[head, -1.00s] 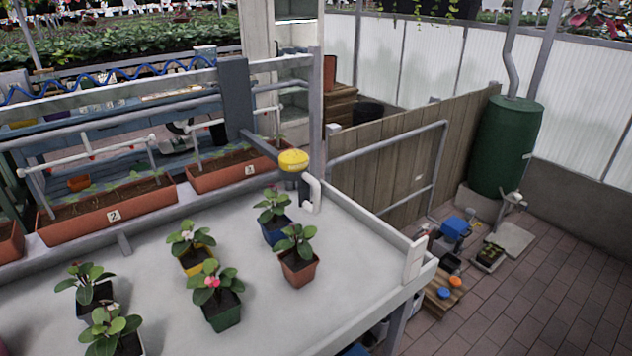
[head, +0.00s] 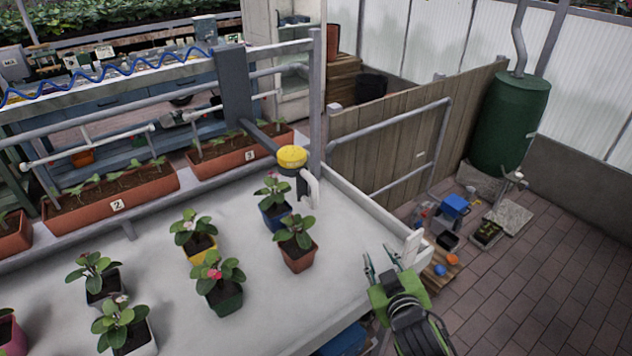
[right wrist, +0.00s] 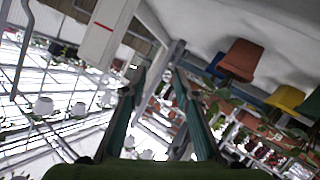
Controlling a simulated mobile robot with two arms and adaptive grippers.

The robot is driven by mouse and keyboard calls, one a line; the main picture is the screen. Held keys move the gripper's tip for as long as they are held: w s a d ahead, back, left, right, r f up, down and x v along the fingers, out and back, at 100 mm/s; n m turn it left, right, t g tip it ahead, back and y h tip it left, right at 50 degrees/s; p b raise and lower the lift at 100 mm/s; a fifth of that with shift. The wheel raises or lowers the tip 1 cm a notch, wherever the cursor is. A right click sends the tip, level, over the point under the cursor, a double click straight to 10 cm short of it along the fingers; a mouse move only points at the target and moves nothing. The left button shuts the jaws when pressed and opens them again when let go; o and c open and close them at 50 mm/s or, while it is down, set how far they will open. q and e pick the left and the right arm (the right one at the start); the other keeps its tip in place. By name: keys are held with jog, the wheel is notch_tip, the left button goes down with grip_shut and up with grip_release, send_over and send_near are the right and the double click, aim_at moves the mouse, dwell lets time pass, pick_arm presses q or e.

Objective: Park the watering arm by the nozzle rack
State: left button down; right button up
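A watering arm with a round yellow cap (head: 292,157) and a white downward pipe (head: 310,188) reaches over the far right of the white table. It joins a dark grey carriage (head: 235,92) on the rails behind the table. My right gripper (head: 387,258) is open and empty near the table's front right corner, well apart from the watering arm. Its two spread fingers also show in the right wrist view (right wrist: 157,78), with nothing between them. My left gripper is not in view. I cannot make out which thing is the nozzle rack.
Several potted plants, one in a terracotta pot (head: 299,256), stand on the white table (head: 270,320). A raised white rim (head: 370,208) edges its right side. Planter boxes (head: 115,207) lie behind.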

jog(key=w+a+r+n+t+y, duration=0.2)
jog(key=a+r+n+y, duration=0.15)
jog(key=r, duration=0.55)
jog(key=w+a+r+n+t+y, duration=0.25)
jog(key=a+r+n, duration=0.2)
jog(key=r, duration=0.45)
jog(key=w+a+r+n+t+y, duration=0.1)
jog(key=a+r+n+y, duration=0.3)
jog(key=r, duration=0.5)
jog(key=s+a+r+n+g+y, duration=0.5)
jog(key=a+r+n+g+y, duration=0.25)
jog(key=a+n+y, duration=0.3)
jog(key=s+a+r+n+g, duration=0.2)
jog(key=s+a+n+g, duration=0.4)
jog(key=n+g, duration=0.4)
jog(key=n+t+h+p, duration=0.15)
jog(key=n+h, duration=0.55)
jog(key=h, duration=1.1)
send_near(316, 183)
jog(key=shift+g, duration=0.25)
jog(key=p+x, duration=0.4)
jog(key=x, duration=0.6)
jog(key=shift+w, duration=0.15)
jog(key=shift+w+a+f, duration=0.1)
jog(key=shift+w+f, duration=0.1)
jog(key=shift+f, duration=0.4)
